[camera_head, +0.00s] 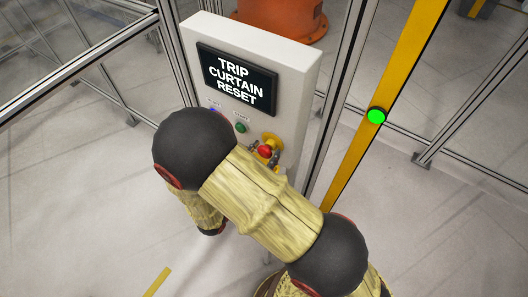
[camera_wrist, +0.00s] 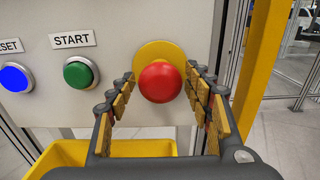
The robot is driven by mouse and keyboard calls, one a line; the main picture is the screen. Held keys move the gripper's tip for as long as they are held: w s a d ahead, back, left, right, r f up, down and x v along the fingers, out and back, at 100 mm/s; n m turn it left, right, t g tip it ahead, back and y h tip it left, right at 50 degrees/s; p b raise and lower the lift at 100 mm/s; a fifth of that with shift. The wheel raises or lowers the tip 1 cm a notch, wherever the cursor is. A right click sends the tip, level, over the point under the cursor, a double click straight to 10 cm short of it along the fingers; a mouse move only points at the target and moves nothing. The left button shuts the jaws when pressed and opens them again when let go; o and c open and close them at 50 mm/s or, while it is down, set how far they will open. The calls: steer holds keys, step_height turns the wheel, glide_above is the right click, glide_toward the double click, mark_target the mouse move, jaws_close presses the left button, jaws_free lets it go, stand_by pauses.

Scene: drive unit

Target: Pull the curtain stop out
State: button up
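The curtain stop is a red mushroom button (camera_wrist: 160,82) on a yellow round backing, on the front of a pale control box. In the head view the red button (camera_head: 264,151) shows low on the box, just beyond my arm. My gripper (camera_wrist: 158,88) is open, with one finger on each side of the red button. The left fingertip lies close to the button's left side and the right fingertip close to its right. I cannot tell whether either finger touches it. In the head view my arm hides most of the gripper.
The box has a green START button (camera_wrist: 81,73) and a blue reset button (camera_wrist: 15,77) left of the stop. Its screen (camera_head: 237,78) reads "TRIP CURTAIN RESET". A yellow post (camera_head: 398,70) with a green light (camera_head: 376,116) stands right. A yellow bin (camera_wrist: 70,153) lies below.

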steer(key=shift+o, duration=0.7)
steer(key=v, duration=1.2)
steer(key=shift+f, duration=0.1)
